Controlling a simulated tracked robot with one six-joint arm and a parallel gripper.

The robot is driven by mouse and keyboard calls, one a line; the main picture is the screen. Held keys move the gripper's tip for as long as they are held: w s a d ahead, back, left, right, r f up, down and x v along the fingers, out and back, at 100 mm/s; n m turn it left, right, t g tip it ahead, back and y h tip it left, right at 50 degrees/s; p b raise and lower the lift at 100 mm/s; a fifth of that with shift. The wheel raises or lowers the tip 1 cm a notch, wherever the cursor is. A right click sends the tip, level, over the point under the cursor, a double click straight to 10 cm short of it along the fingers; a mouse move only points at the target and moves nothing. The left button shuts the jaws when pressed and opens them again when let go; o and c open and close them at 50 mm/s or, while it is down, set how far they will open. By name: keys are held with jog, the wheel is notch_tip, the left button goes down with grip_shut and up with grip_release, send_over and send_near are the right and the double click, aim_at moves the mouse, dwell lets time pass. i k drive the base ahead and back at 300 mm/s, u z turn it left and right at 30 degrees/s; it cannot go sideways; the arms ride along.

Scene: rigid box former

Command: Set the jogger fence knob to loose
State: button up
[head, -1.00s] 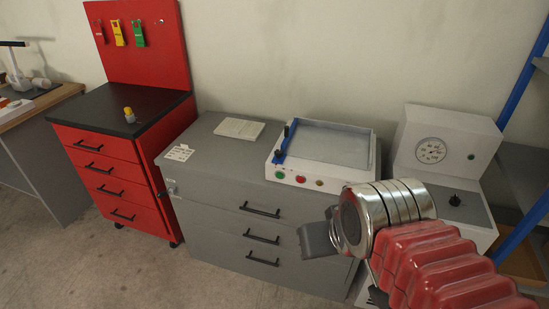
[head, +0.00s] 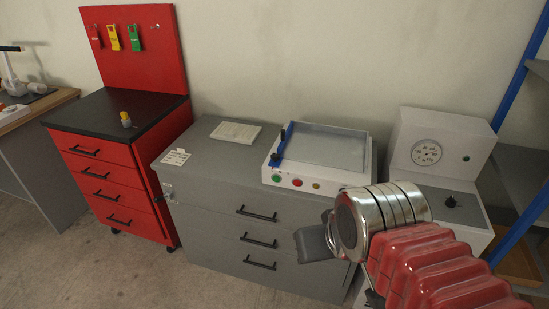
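The jogger (head: 358,170) is a white box with a shallow grey tray, standing on the right part of the grey cabinet. A blue fence (head: 280,148) runs along the tray's left side. It carries a dark knob (head: 275,158) near its front end, and another dark part (head: 284,134) stands near its back end. The knob's setting is too small to read. My gripper (head: 313,243) is in front of the cabinet drawers, below and in front of the jogger, apart from it. Its fingers are mostly hidden behind my wrist.
A white gauge cabinet (head: 404,135) stands at right beside a blue-posted shelf (head: 521,105). A red tool cabinet (head: 157,165) stands at left. Floor is clear at front left.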

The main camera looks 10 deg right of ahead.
aim_at(276, 157)
jog(key=k, duration=0.65)
jog(key=u, duration=0.3)
jog(key=i, duration=1.6)
jog(key=z, duration=0.6)
